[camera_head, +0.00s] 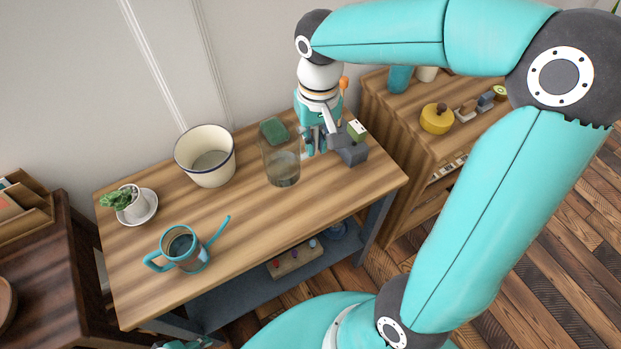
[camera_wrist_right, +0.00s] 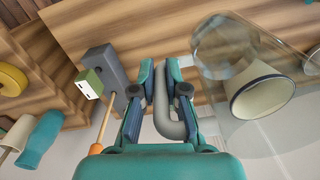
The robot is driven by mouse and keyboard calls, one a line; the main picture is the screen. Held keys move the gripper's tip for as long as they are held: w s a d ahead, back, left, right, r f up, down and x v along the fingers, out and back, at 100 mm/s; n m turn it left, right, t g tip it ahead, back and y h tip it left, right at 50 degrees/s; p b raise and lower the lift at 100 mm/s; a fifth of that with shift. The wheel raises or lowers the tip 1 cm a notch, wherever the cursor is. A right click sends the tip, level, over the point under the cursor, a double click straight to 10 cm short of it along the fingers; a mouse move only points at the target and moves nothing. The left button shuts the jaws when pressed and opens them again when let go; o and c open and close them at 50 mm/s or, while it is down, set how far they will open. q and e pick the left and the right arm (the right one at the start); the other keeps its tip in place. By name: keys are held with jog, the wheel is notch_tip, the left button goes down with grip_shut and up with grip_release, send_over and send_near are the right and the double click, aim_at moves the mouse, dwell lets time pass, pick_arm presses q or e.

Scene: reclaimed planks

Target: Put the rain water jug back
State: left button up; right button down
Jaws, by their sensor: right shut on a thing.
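The clear glass jug (camera_head: 283,168) stands at the back right part of the wooden workbench, with some greyish content low in it. Its glass body (camera_wrist_right: 222,42) is at the upper right in the right wrist view. My right gripper (camera_head: 314,150) is beside the jug on its right. In the wrist view, the gripper (camera_wrist_right: 166,85) is shut on the jug's grey curved handle (camera_wrist_right: 170,122). I cannot tell whether the jug's base touches the bench. A small teal part at the bottom edge of the head view may be my left gripper; its jaws are hidden.
A grey block with a green-white piece (camera_head: 352,148) is close right of the gripper. A green sponge-like block (camera_head: 273,130) lies behind the jug. A cream pot (camera_head: 206,168), potted plant (camera_head: 131,208) and teal watering can (camera_head: 184,262) stand leftward. The bench's front middle is clear.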

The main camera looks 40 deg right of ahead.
notch_tip(320, 180, down, 12)
jog(key=shift+f+b, duration=0.2)
jog(key=shift+b, duration=0.35)
jog(key=c, duration=1.7)
grip_release()
jog(key=shift+f, duration=0.15)
jog(key=o, duration=0.5)
notch_tip(320, 180, up, 12)
jog(key=shift+s+r+p, duration=0.1)
jog(key=shift+r+p, duration=0.05)
jog(key=shift+p, duration=0.5)
